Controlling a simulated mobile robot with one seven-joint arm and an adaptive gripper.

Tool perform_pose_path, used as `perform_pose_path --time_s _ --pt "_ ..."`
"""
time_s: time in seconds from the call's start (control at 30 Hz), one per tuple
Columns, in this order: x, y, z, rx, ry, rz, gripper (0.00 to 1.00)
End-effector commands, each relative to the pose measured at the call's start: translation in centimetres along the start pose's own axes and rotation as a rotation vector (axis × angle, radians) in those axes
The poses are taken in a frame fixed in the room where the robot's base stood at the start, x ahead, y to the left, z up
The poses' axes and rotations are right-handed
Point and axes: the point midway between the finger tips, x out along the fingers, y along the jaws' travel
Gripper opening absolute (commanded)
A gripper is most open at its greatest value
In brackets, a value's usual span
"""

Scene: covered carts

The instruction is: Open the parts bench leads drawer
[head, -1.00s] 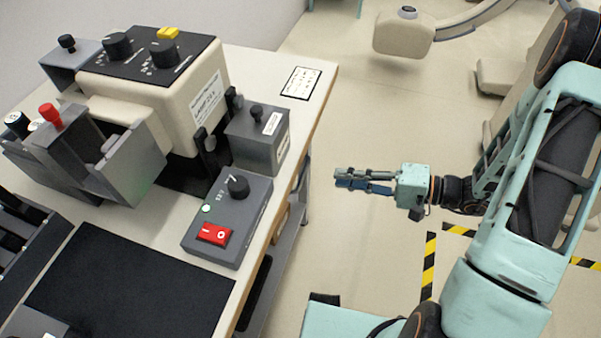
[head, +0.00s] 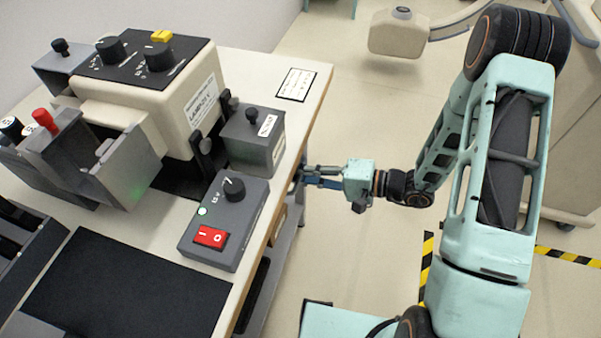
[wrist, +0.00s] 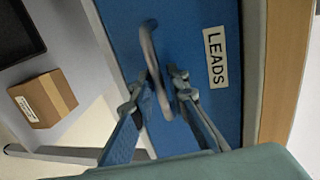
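The leads drawer (wrist: 195,25) shows in the wrist view as a blue front with a white LEADS label (wrist: 215,57). Its grey bar handle (wrist: 150,48) stands out from the blue front. My gripper (wrist: 160,82) is open, with one finger on each side of the handle; I cannot tell whether either finger touches it. In the head view my gripper (head: 306,176) is at the bench's right side, below the top edge, its fingertips close to the bench. The drawer front is hidden there.
The bench top (head: 308,112) carries a lamp unit (head: 175,105), a grey box with a red switch (head: 225,222) and a dark mat (head: 110,290). In the wrist view a cardboard box (wrist: 45,98) sits on a lower shelf. The floor right of the bench is open.

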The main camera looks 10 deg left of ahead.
Motion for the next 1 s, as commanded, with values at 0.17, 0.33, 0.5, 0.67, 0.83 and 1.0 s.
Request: perform_pose_path --time_s 0.17,0.33,0.5,0.67,0.83,1.0 --pt "0.0 0.0 0.0 0.000 0.000 0.000 0.01" --pt "-0.1 0.0 0.0 0.000 0.000 0.000 0.00" --pt "-0.1 0.0 0.0 0.000 0.000 0.000 0.00" --pt "-0.3 0.1 0.0 0.000 0.001 0.000 0.00" --pt "-1.7 0.6 -0.1 0.001 0.004 0.001 0.00" --pt "-4.8 1.3 -0.2 0.000 0.008 0.001 0.00"
